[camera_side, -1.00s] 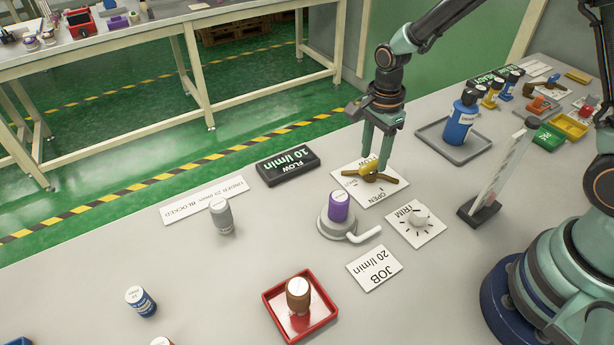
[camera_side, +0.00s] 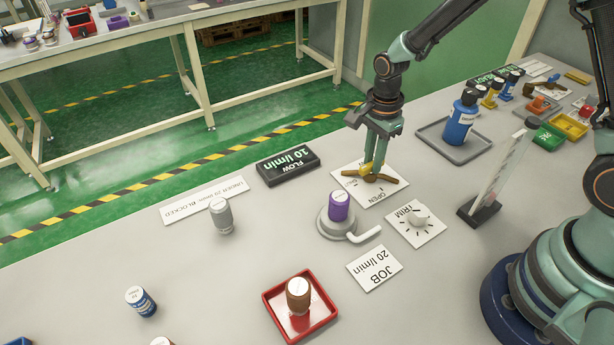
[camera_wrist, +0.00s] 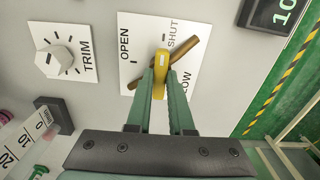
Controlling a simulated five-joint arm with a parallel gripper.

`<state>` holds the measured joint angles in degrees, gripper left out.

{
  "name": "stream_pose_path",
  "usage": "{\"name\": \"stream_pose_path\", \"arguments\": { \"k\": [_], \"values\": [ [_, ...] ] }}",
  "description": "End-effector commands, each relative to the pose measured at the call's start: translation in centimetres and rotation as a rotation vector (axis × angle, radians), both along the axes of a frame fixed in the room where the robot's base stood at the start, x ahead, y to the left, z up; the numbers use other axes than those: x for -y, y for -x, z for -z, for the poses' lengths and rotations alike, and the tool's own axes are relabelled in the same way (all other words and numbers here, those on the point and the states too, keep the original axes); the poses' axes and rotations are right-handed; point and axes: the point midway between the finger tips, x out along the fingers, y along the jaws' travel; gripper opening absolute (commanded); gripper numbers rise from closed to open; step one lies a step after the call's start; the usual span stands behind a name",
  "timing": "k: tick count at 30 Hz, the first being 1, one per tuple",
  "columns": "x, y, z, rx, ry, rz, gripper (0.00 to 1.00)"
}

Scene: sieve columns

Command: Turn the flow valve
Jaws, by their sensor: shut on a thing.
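The flow valve has a yellow handle (camera_wrist: 160,72) over a brown bar (camera_wrist: 186,47) on a white plate (camera_wrist: 137,24) marked OPEN, SHUT and FLOW. In the side view, the yellow handle (camera_side: 366,170) and brown bar (camera_side: 388,181) are partly behind the fingers. My gripper (camera_side: 376,168) points down and is shut on the yellow handle. In the wrist view, my gripper (camera_wrist: 160,75) has one finger on each side of it. The handle points nearly straight up and down there, between OPEN and SHUT. The black flow display (camera_side: 288,166) reads 10 l/min.
A JOB card (camera_side: 375,268) reads 20 l/min. A blue bottle (camera_side: 460,124) stands on a grey tray to the right. A tilted gauge (camera_side: 497,185) stands near my base.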

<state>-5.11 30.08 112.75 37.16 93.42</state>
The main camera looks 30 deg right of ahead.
Motion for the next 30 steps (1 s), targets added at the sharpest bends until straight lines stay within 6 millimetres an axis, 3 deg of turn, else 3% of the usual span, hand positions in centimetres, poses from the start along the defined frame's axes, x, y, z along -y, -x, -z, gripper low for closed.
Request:
{"name": "stream_pose_path", "arguments": {
  "k": [8, 30],
  "values": [
    [-0.01, 0.00, -0.05, -0.001, 0.000, -0.155, 0.00],
    [-0.04, 0.01, -0.08, -0.001, 0.000, -0.849, 0.00]
  ]
}}
